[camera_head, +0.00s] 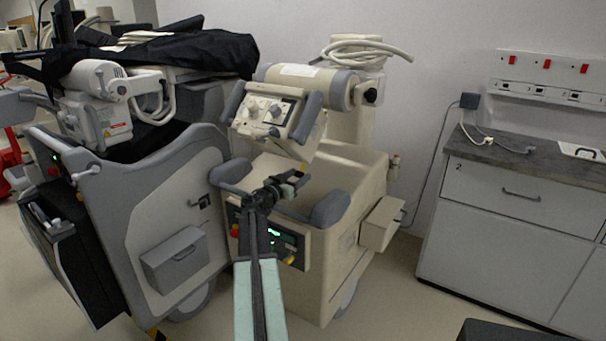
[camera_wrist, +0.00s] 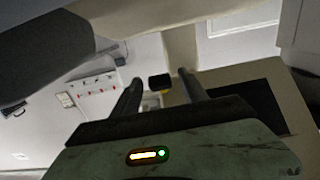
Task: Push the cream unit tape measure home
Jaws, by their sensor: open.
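The cream unit (camera_head: 330,205) is a covered-cart-sized machine in the middle of the head view. Its cream head (camera_head: 272,108), with two knobs and grey side handles, hangs over its body. My gripper (camera_head: 288,184) is in front of the unit, below that head, between its grey handles. In the wrist view my gripper (camera_wrist: 160,84) is open, its two dark fingers apart. A small black block (camera_wrist: 160,81) shows between the fingertips; I cannot tell whether it is the tape measure, or how far beyond them it lies. No tape measure can be made out surely in the head view.
A grey unit (camera_head: 150,200) with a black cover (camera_head: 190,50) stands close on the left. A grey-topped cabinet (camera_head: 510,210) stands at the right, below a wall panel (camera_head: 550,75) with red switches. Some floor is free between cream unit and cabinet.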

